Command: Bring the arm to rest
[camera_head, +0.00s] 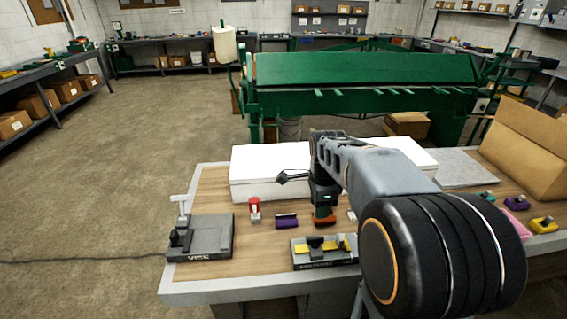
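My arm reaches from the lower right out over the workbench (215,290), with its wrist above the middle of the top. My gripper (283,178) shows as a small dark shape left of the wrist, in front of a white box (262,160). Its fingers are too small and dark to tell open from shut. I see nothing clearly held. An orange-red item (324,219) lies just below the wrist; I cannot tell whether the wrist touches it.
A grey vise (205,240) stands at the bench's left end. A purple item (287,221), a red-and-white item (254,209) and a yellow-and-black tool (322,246) lie near the wrist. An open cardboard box (530,150) stands right. A green machine (365,70) stands behind. Floor is clear left.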

